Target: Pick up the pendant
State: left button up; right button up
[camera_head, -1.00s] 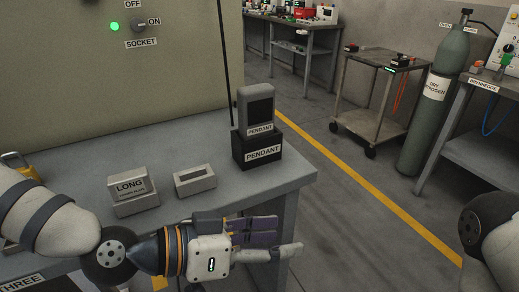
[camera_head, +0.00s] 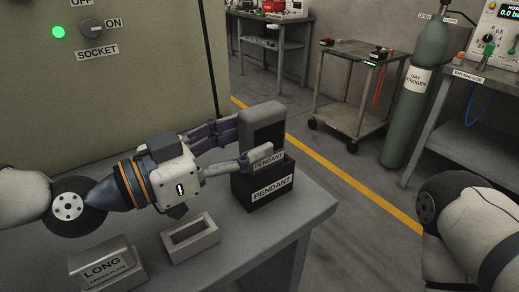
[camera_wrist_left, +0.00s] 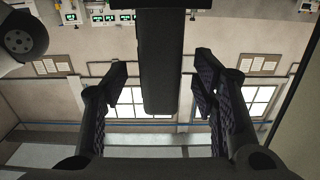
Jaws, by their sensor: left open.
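The pendant (camera_head: 264,122), a dark grey handset with a dark face and a label, stands upright in the black PENDANT holder (camera_head: 268,189) on the grey bench. My left gripper (camera_head: 252,140) is open at the pendant, with one finger on its far left side and the other across its front. In the left wrist view the pendant (camera_wrist_left: 161,60) hangs between the two spread fingers, with gaps visible on both sides. The front finger hides part of the pendant's lower face and label. My right arm shows at the right edge, but its gripper is out of view.
A LONG feeler plate block (camera_head: 107,268) and an open grey block (camera_head: 190,239) sit on the bench (camera_head: 312,200) below my left gripper. The socket panel (camera_head: 130,85) rises behind at left. A cart (camera_head: 352,108) and nitrogen cylinder (camera_head: 412,110) stand beyond the yellow line.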

aim_at(263, 132)
pick_arm(q)
jog(key=x, duration=0.4)
jog(key=shift+r, duration=0.1)
grip_shut()
